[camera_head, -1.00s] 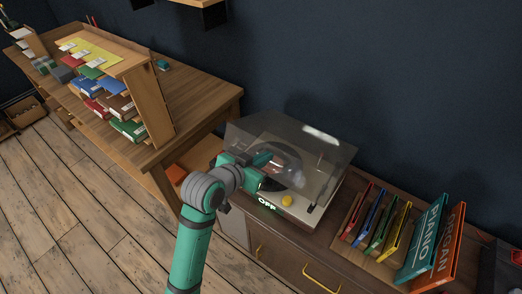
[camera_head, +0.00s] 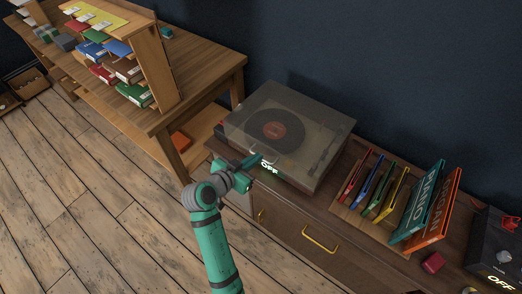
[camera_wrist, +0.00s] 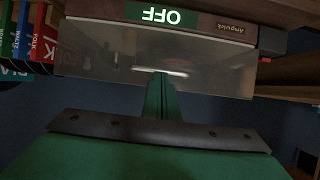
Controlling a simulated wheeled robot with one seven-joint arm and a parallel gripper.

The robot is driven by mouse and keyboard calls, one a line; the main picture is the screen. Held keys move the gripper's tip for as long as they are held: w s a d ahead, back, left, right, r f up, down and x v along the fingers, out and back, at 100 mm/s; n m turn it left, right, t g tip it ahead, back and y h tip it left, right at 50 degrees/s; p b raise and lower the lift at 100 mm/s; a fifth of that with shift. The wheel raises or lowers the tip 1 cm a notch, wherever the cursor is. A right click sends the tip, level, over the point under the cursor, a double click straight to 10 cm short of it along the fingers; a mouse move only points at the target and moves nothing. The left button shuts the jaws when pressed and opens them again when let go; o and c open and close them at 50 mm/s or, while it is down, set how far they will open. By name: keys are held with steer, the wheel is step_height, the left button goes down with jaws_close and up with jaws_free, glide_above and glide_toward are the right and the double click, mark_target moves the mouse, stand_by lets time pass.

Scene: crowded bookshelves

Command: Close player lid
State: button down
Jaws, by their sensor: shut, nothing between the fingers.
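The record player (camera_head: 285,135) stands on the dark wooden cabinet. Its clear lid (camera_head: 312,118) lies down flat over the base, and a black record with a red label (camera_head: 275,130) shows through it. A lit "OFF" sign (camera_head: 269,168) is on the player's front; it shows upside down in the wrist view (camera_wrist: 155,15). My gripper (camera_head: 255,160) is shut and empty at the player's front left edge, close to the lid. In the wrist view its green fingers (camera_wrist: 160,95) point at the lid's front. I cannot tell whether they touch it.
A rack of coloured records (camera_head: 375,190) and upright PIANO and ORGAN sleeves (camera_head: 425,205) stand right of the player. A wooden table with a book shelf (camera_head: 130,70) is at the left. A drawer with a yellow handle (camera_head: 320,238) is below.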

steer(key=shift+s+a+f, duration=0.1)
steer(key=shift+s+f, duration=0.05)
steer(key=shift+f, duration=0.45)
steer(key=shift+s+a+f, duration=0.1)
steer(key=shift+f, duration=0.45)
steer(key=shift+f, duration=0.1)
steer(key=v, duration=1.2)
steer(key=shift+w+a, duration=0.1)
steer(key=shift+w, duration=0.05)
